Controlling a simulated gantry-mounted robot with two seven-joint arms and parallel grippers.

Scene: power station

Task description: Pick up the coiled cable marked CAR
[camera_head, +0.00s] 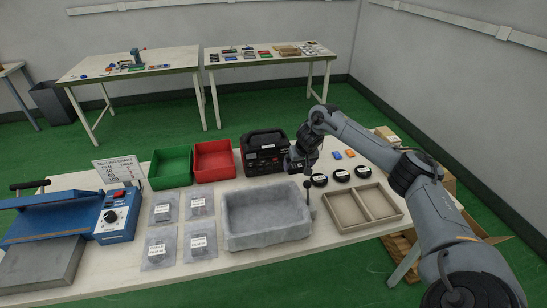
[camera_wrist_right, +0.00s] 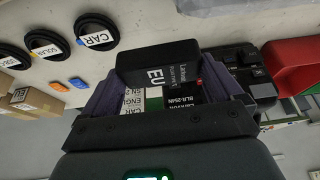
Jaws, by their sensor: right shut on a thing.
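Several black coiled cables lie in a row on the table. The coil labelled CAR (camera_wrist_right: 96,32) is clear in the right wrist view; in the head view it appears to be the leftmost coil (camera_head: 319,180), just right of my right gripper (camera_head: 297,163). In the right wrist view this gripper (camera_wrist_right: 162,80) is shut on a black block labelled EU (camera_wrist_right: 158,62), between its purple fingers. The CAR coil is apart from the fingers. In the head view the held block is hard to make out. My left gripper is out of view.
The black power station (camera_head: 265,152) stands beside my right gripper. A grey bin (camera_head: 268,238) lies in front, and a divided tan tray (camera_head: 364,207) right of it. Green (camera_head: 169,168) and red (camera_head: 214,161) bins stand left. Orange and blue pieces (camera_head: 337,155) lie behind the coils.

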